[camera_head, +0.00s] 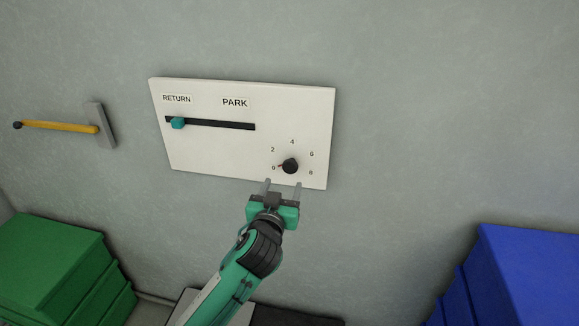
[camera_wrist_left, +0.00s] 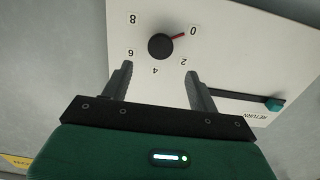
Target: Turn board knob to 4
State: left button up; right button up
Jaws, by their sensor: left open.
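A white board (camera_head: 210,150) is fixed on the grey wall. Its black round knob (camera_head: 290,166) sits at the lower right, ringed by the numbers 0, 2, 4, 6 and 8. In the left wrist view, upside down, the knob (camera_wrist_left: 160,47) has a red pointer turned to 0. My left gripper (camera_head: 282,186) is open and empty, just below the knob in the head view. In the wrist view its fingertips (camera_wrist_left: 158,72) stand apart on either side of the knob's line, short of the knob, with no visible contact. My right gripper is not in view.
A teal slider (camera_head: 178,123) sits at the RETURN end of its black slot, with PARK farther right. Green boxes (camera_head: 50,260) stand lower left, blue boxes (camera_head: 530,275) lower right.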

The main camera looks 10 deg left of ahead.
aim_at(290, 167)
pick_arm(q)
jog(key=w+p, duration=0.1)
jog(key=w, duration=0.5)
jog(key=shift+w+r+p, duration=0.1)
jog(key=shift+w+p, duration=0.3)
jog(key=shift+w, duration=0.5)
jog(key=c, duration=0.9)
jog(key=shift+c, duration=0.2)
